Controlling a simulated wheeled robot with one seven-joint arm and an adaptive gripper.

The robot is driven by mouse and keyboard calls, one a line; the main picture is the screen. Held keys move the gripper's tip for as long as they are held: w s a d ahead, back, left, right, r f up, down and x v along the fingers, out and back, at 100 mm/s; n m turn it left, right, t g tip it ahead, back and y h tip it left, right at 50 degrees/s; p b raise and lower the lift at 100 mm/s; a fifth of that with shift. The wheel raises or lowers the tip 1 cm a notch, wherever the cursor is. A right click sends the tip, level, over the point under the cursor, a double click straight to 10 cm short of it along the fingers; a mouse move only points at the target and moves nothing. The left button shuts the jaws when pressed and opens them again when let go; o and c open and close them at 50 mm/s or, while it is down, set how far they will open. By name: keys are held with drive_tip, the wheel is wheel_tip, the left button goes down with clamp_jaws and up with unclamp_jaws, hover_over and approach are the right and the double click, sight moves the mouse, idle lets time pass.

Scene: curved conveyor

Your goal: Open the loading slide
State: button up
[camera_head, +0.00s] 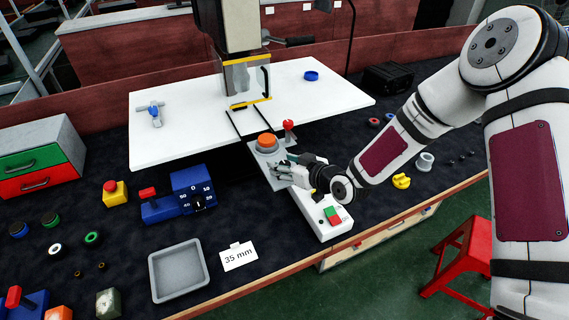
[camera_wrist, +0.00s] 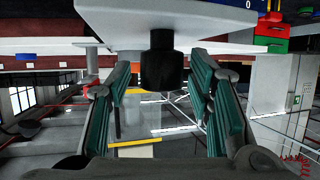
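The loading slide seems to be the grey plate (camera_head: 262,176) that runs out from under the press; it carries an orange round part (camera_head: 267,142). A red-topped lever (camera_head: 288,125) stands beside it. My gripper (camera_head: 279,169) is at the plate's front end and covers part of it. In the upside-down wrist view, a black knob (camera_wrist: 162,62) lies between the two teal finger pads of my gripper (camera_wrist: 162,80). Gaps show on both sides of the knob, so the fingers are open around it.
The press's clear guard (camera_head: 246,82) stands on the white table (camera_head: 180,125). A white control box (camera_head: 325,212) with green and red buttons lies just below my gripper. A blue dial unit (camera_head: 185,195) stands left, a grey tray (camera_head: 178,270) in front. A yellow part (camera_head: 401,181) lies right.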

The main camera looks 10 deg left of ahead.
drive_tip(key=v, duration=1.2)
drive_tip(key=shift+r, duration=0.1)
drive_tip(key=s+d+r+m+h, duration=0.1)
drive_tip(key=d+r+m+h, duration=0.1)
drive_tip(key=d+r+h, duration=0.55)
drive_tip(key=s+d+r+m+h, duration=0.1)
drive_tip(key=d+r+m+h, duration=0.3)
drive_tip(key=d, duration=0.6)
drive_tip(key=s+d+r+m+g, duration=0.1)
drive_tip(key=s+r, duration=0.2)
drive_tip(key=s, duration=0.4)
drive_tip(key=s+d+r+m+g, duration=0.1)
drive_tip(key=s+d+r+m, duration=0.1)
drive_tip(key=s+r, duration=0.2)
drive_tip(key=s+d+r+m+b, duration=0.1)
drive_tip(key=s+r, duration=0.3)
drive_tip(key=s, duration=0.6)
drive_tip(key=shift+s+d+r+g+y, duration=0.25)
drive_tip(key=shift+d+g+y, duration=0.15)
drive_tip(key=shift+d, duration=0.3)
